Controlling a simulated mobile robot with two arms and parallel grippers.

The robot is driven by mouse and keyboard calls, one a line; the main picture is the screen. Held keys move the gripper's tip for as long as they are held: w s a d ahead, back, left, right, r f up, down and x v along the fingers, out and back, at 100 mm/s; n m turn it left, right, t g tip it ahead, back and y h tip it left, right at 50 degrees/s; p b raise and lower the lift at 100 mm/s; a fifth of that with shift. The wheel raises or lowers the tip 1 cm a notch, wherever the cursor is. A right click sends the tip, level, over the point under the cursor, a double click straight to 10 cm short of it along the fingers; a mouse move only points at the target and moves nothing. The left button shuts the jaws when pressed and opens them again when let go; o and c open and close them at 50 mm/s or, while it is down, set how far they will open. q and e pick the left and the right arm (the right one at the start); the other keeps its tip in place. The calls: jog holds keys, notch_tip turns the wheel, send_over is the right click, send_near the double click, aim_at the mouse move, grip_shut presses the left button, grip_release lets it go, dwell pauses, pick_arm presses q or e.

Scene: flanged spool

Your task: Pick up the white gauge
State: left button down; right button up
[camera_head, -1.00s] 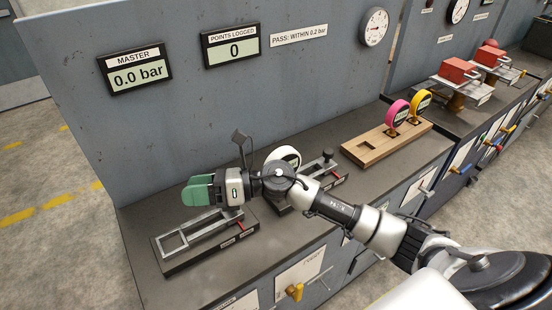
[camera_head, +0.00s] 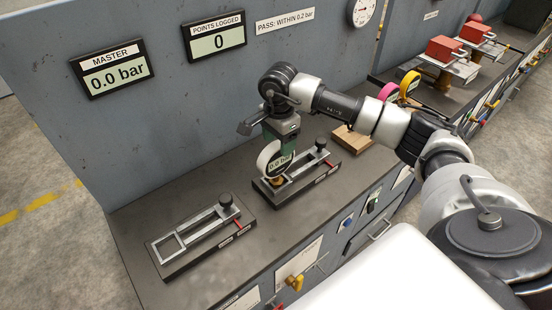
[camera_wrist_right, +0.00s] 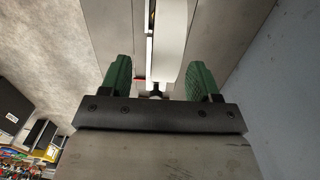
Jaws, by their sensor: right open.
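My right gripper (camera_head: 281,138) reaches down from above, right at the gauge's upper part. In the right wrist view its two green fingers (camera_wrist_right: 158,78) are apart, with the white gauge (camera_wrist_right: 172,45) between them and a gap on each side. The fingers hide part of the gauge in the head view. My left gripper is not in view.
A second black fixture (camera_head: 203,236) with an empty frame lies at the front left of the bench. The panel wall (camera_head: 170,110) rises close behind.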

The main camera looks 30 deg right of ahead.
aim_at(276, 156)
jog(key=f+p, duration=0.1)
jog(key=f, duration=0.1)
jog(key=f+p, duration=0.1)
jog(key=f, duration=0.2)
jog(key=shift+w+a+f+p, duration=0.15)
jog(key=shift+w+f+p, duration=0.15)
jog(key=shift+p, duration=0.1)
jog(key=shift+f, duration=0.2)
jog(key=shift+r, duration=0.1)
grip_shut()
